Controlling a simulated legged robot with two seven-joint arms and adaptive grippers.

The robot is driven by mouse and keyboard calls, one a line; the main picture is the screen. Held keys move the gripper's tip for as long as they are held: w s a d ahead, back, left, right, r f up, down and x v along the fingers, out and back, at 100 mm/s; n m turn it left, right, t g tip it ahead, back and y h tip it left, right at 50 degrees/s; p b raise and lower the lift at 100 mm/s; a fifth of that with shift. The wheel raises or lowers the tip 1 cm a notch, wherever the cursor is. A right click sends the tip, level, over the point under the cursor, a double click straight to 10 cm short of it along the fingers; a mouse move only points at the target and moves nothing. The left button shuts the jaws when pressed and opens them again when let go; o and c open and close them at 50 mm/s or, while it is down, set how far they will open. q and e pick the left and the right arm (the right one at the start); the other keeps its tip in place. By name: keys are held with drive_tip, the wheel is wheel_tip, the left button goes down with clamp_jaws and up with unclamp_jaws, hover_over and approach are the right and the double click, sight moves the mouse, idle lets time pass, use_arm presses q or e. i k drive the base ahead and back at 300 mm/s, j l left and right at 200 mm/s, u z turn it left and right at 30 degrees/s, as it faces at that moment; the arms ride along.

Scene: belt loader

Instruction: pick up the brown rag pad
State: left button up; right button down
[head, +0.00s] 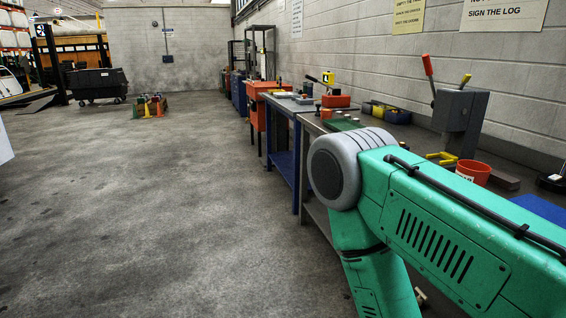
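I cannot make out a brown rag pad in the head view. A workbench (311,210) runs along the right wall, and part of its top is hidden behind a large green arm with a grey joint, which appears to be my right arm. That arm bends down and leaves the frame at the bottom, so its gripper is out of view. My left gripper is out of view too.
A black wheeled cart (98,85) stands far left. The concrete floor (150,210) is clear at left and centre.

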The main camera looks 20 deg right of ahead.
sight(508, 183)
drive_tip(key=i+z, duration=0.15)
drive_tip(key=i, duration=0.4)
drive_tip(key=i+j+z, duration=0.2)
drive_tip(key=i, duration=0.3)
drive_tip(key=i+j+z, duration=0.15)
drive_tip(key=i, duration=0.4)
drive_tip(key=z, duration=2.2)
